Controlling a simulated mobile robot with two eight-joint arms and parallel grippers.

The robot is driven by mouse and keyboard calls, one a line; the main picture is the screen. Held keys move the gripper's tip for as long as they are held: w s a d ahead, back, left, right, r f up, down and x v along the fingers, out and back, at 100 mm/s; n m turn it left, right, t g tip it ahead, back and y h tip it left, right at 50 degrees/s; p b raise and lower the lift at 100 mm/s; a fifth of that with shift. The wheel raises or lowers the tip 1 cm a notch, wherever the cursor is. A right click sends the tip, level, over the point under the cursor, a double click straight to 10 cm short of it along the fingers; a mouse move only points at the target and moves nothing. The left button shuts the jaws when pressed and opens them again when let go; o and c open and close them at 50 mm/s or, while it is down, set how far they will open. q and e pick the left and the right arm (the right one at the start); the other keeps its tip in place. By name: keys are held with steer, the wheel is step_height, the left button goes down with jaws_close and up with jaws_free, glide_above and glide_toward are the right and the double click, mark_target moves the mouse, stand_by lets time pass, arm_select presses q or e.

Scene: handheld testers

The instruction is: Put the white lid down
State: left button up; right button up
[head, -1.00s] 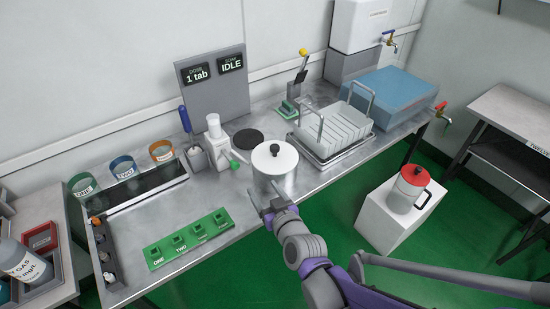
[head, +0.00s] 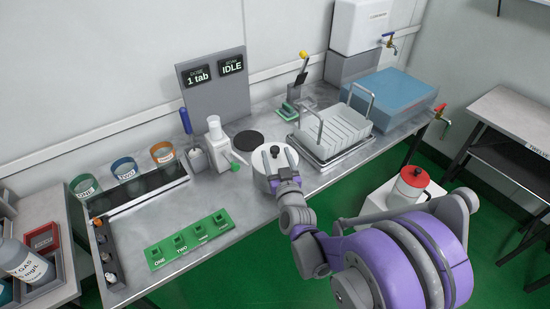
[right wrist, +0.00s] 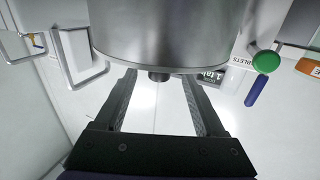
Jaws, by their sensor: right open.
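The white lid (head: 261,161), with a black knob (head: 275,150), sits on the metal pot (head: 262,184) near the bench's front edge. My right gripper (head: 281,163) is open at the lid and hides its right part in the head view. In the right wrist view, the pot's wall (right wrist: 160,35) fills the top. The dark knob (right wrist: 158,76) shows between the tips of my open fingers (right wrist: 159,84), with clear gaps on both sides. I hold nothing in that hand. My left gripper is not in view.
A dark round plate (head: 248,140) lies bare behind the pot. A rack in a tray (head: 335,157) stands to the right, and a white dispenser (head: 214,130) to the left. A green block (head: 190,238) lies front left. Bare bench (head: 250,212) lies between it and the pot.

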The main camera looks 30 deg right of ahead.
mark_target(276, 153)
steer(key=x, duration=0.3)
jaws_close()
stand_by(0.3)
